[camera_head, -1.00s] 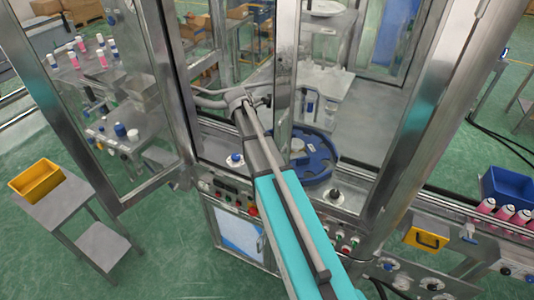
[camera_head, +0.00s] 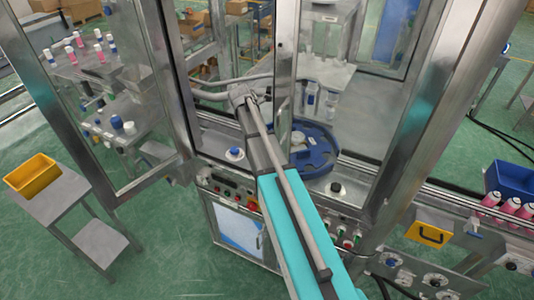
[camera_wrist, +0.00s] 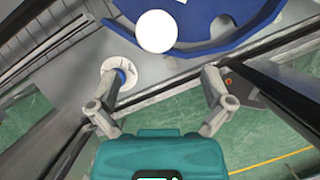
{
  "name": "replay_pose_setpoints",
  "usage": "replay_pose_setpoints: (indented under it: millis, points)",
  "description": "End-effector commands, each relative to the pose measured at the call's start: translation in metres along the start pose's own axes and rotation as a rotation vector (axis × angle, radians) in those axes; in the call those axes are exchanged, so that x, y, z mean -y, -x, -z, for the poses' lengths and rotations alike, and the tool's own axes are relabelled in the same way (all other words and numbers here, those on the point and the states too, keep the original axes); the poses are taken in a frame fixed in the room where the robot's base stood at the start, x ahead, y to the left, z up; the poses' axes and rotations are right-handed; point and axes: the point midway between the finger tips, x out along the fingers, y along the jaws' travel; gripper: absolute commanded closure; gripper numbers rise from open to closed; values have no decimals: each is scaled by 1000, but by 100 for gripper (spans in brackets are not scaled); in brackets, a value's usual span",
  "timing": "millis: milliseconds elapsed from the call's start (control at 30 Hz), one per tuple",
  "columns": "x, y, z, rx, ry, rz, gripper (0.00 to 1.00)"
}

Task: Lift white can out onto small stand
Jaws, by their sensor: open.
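In the wrist view the white can's round top (camera_wrist: 157,31) shows beyond my gripper (camera_wrist: 163,76), in a notch of the blue star wheel (camera_wrist: 225,38). My gripper is open and empty. Its two fingers are spread wide, and the can lies ahead of the gap, apart from both. In the head view the blue wheel (camera_head: 318,152) sits inside the machine, partly behind my arm. The can is not clear there, and my fingers are hidden. A small grey stand (camera_head: 97,243) stands low at the left; I cannot tell if it is the task's stand.
A yellow bin (camera_head: 33,175) is on a grey table (camera_head: 62,207) at the left. Glass doors and metal posts (camera_head: 165,90) frame the machine opening closely around my arm. A blue-and-white knob (camera_wrist: 120,76) is partly behind my left finger. Pink cans (camera_head: 508,208) line the right conveyor.

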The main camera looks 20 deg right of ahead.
Motion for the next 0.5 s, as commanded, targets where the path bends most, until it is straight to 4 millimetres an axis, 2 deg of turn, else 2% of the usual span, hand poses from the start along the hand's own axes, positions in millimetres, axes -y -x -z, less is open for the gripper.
replay_pose_setpoints:
  millis: [100, 500]
  points:
    - [0, -14, 1, 0, -1, 0, 0]
    - [-1, -43, 1, 0, 1, -1, 0]
